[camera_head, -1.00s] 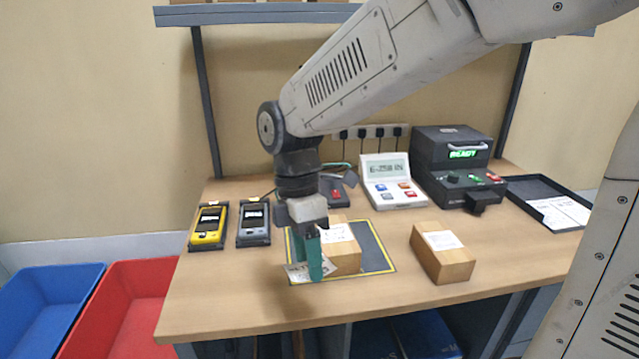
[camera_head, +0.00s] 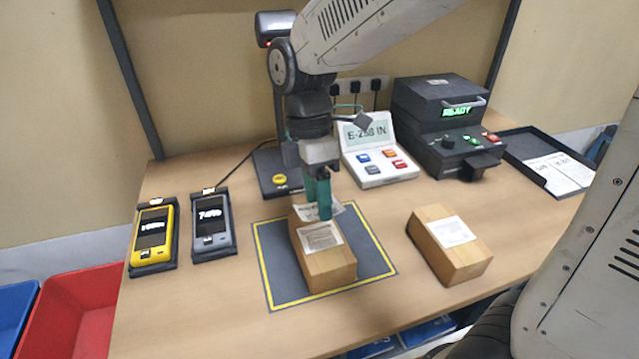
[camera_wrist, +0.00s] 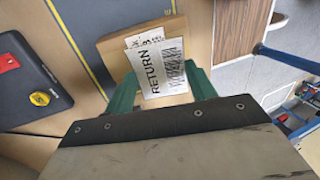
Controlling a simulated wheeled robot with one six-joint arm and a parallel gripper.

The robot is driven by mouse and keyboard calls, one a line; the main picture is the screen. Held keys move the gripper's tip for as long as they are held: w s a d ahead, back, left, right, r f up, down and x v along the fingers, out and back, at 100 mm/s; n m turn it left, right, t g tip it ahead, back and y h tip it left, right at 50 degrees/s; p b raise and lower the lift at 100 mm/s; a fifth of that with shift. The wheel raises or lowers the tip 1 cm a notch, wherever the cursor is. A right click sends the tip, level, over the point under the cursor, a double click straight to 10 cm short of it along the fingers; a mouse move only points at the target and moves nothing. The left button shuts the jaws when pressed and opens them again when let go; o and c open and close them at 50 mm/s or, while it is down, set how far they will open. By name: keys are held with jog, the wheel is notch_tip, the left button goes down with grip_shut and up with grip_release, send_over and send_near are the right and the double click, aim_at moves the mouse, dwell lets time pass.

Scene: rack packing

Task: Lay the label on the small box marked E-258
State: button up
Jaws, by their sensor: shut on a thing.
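My gripper (camera_head: 318,198) has green fingers pointing down, shut on a white printed label (camera_head: 332,208). In the wrist view the label (camera_wrist: 157,68) reads "RETURN" and has a dark printed patch; it sits between the fingertips (camera_wrist: 160,85). A small brown box (camera_head: 328,268) lies on the yellow-edged mat, with a white paper on its top. The held label is over or just behind this box's far end; I cannot tell whether they touch. A second brown box (camera_head: 465,262) with a white paper stands to the right. The writing on both boxes is too small to read.
A console (camera_head: 375,165) shows "E-258 IN". A black machine (camera_head: 440,130) shows "READY". A dark tray (camera_head: 535,150) with papers is at right. Two handheld devices, yellow (camera_head: 153,240) and grey (camera_head: 212,230), stand left. The dark mat (camera_head: 275,265) has bare space around the box.

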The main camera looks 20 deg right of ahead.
aim_at(316, 206)
jog(key=shift+f, duration=2.65)
jog(key=o, duration=0.7)
jog(key=shift+s, duration=0.15)
jog(key=shift+s+d+f, duration=0.1)
jog(key=shift+s, duration=1.4)
jog(key=o, duration=0.7)
